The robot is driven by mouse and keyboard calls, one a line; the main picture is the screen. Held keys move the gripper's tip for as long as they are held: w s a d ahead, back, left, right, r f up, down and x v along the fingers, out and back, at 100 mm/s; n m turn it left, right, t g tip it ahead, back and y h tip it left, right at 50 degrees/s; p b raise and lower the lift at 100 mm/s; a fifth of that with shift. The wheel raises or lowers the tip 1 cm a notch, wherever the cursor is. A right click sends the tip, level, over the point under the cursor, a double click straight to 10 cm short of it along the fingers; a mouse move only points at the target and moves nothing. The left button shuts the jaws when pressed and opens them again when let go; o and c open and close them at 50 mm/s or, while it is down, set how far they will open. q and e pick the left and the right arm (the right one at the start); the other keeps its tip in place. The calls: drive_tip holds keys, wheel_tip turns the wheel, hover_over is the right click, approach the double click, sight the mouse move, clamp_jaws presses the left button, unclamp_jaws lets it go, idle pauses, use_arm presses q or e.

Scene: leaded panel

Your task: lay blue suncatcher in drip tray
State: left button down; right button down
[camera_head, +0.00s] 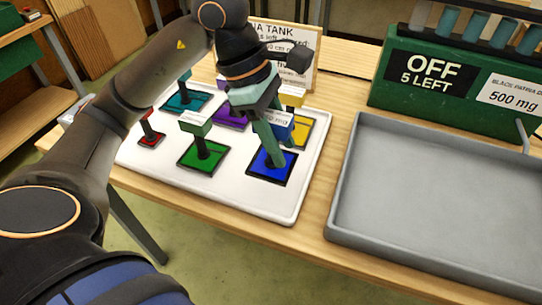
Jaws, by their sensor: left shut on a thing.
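The blue suncatcher (261,171), a dark-edged blue square with an upright handle, is at the front right of the white board (225,198). My left gripper (274,146) points down over it and is shut on its handle, whose blue block shows beside the fingers. The fingers hide part of the handle. I cannot tell whether the suncatcher touches the board or is slightly above it. The drip tray (400,247) is a grey, shallow, empty tray to the right. My right gripper is out of view.
Green (199,160), red (150,141), teal (181,103), purple (229,119) and yellow (303,131) suncatchers stand close together on the board. A green stand (384,94) with an "OFF" sign is behind the tray. Bare wooden table lies between board and tray.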

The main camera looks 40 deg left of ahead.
use_arm(q)
drive_tip(key=a+f, duration=0.1)
drive_tip(key=w+f, duration=0.1)
drive_tip(key=a+f, duration=0.1)
drive_tip(key=shift+w+a+f, duration=0.3)
drive_tip(key=shift+a+f, duration=0.05)
drive_tip(key=shift+f, duration=0.05)
drive_tip(key=shift+w+a+f+b, duration=0.1)
drive_tip(key=shift+f+b, duration=0.2)
drive_tip(key=shift+f, duration=1.35)
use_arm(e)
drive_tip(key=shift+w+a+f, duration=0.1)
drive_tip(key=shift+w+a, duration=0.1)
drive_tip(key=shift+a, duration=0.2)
use_arm(q)
drive_tip(key=shift+f, duration=0.15)
drive_tip(key=shift+c, duration=2.2)
unclamp_jaws()
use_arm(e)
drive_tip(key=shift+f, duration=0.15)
